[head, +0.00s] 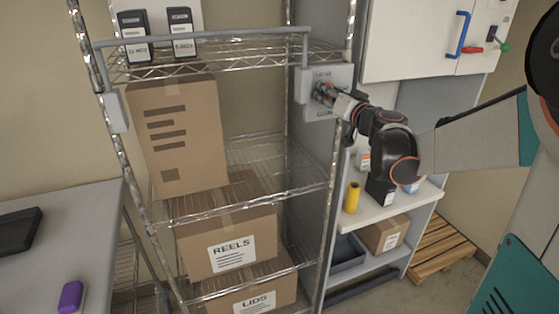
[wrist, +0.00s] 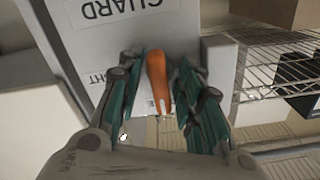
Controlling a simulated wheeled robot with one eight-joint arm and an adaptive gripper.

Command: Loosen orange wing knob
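The orange wing knob (wrist: 157,80) stands out from a grey plate (wrist: 95,25) lettered "GUARD" in the wrist view. My gripper (wrist: 158,85) has one teal-padded finger on each side of the knob. Narrow gaps seem to show between fingers and knob, so it looks open around it. In the head view, my gripper (head: 325,95) is at the grey labelled plate (head: 341,77) on the rack's right post, and I cannot make out the knob clearly there.
A grey guard bar (head: 205,38) crosses the rack front near the top shelf. Cartons (head: 178,130) stand on the wire shelves. A white cabinet (head: 405,40) with blue handle and a low shelf with a yellow cylinder (head: 352,198) are right. A grey table (head: 70,225) is left.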

